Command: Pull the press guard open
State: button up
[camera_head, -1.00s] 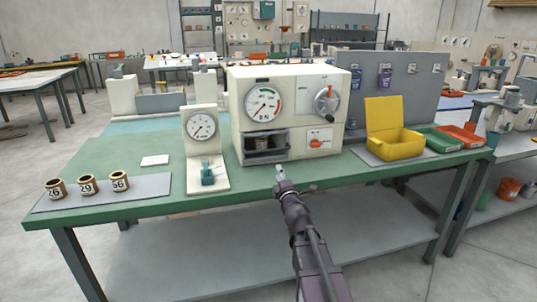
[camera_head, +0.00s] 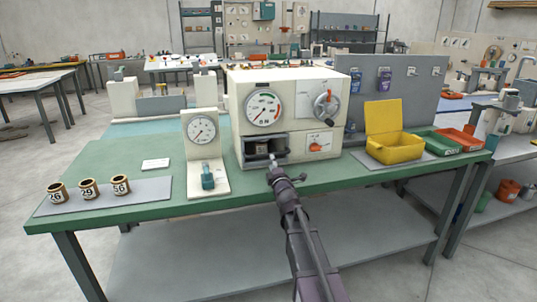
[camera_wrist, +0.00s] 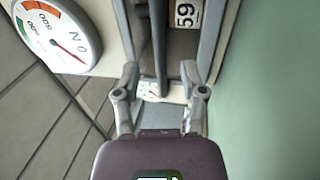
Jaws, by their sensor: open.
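The press (camera_head: 285,85) is a cream box with a dial, a handwheel and a low recess. The guard (camera_head: 262,157) seems to be the grey framed front of this recess, but its edges are hard to make out. In the wrist view, a dark grey bar (camera_wrist: 159,50) runs across the recess and between my fingers. My gripper (camera_head: 272,158) is at the front of the recess. In the wrist view, my gripper (camera_wrist: 160,76) is open, with one finger on each side of the bar. I cannot tell whether either finger touches it. A numbered ring (camera_wrist: 185,14) sits inside the recess.
A gauge stand (camera_head: 201,130) with a small teal clamp stands left of the press. Several numbered rings (camera_head: 88,188) stand on a grey mat at the left. A yellow open box (camera_head: 396,146) and green and red trays are at the right. The front tabletop is mostly clear.

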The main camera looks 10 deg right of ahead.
aim_at(268, 155)
jog(key=shift+w+a+r+p, duration=0.1)
jog(key=shift+w+r+p, duration=0.15)
jog(key=shift+w, duration=1.1)
jog(key=shift+w+r+p, duration=0.15)
jog(key=shift+w+r, duration=0.1)
jog(key=shift+w, duration=1.05)
grip_shut()
